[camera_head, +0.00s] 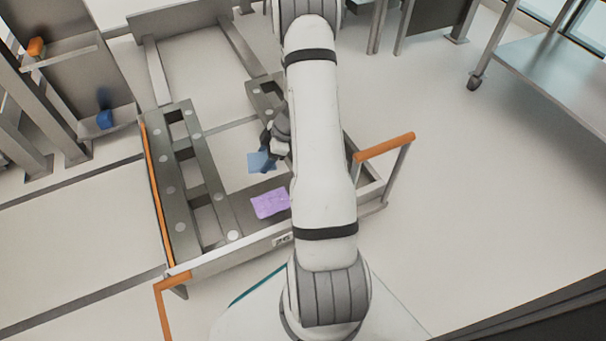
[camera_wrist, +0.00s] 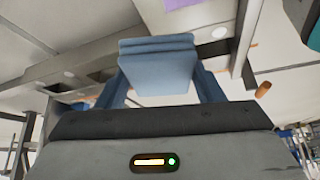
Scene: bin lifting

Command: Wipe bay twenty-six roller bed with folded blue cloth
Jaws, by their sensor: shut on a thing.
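My gripper (camera_head: 271,153) is shut on the folded blue cloth (camera_head: 260,163). In the wrist view the blue cloth (camera_wrist: 157,66) sits between the two fingers, with its folded layers at the far edge. The roller bed (camera_head: 217,190) is a grey frame with round pale discs, marked 26 on its front edge. The cloth is over the bed's middle in the head view; I cannot tell whether it touches the bed. My arm hides part of the bed's right side.
A purple cloth (camera_head: 270,203) lies on the bed's front part. Orange-topped rails (camera_head: 385,147) stand at the bed's right and front left. A blue object (camera_head: 105,119) sits on a ledge at left. A grey table (camera_head: 560,80) stands at upper right. The floor at right is clear.

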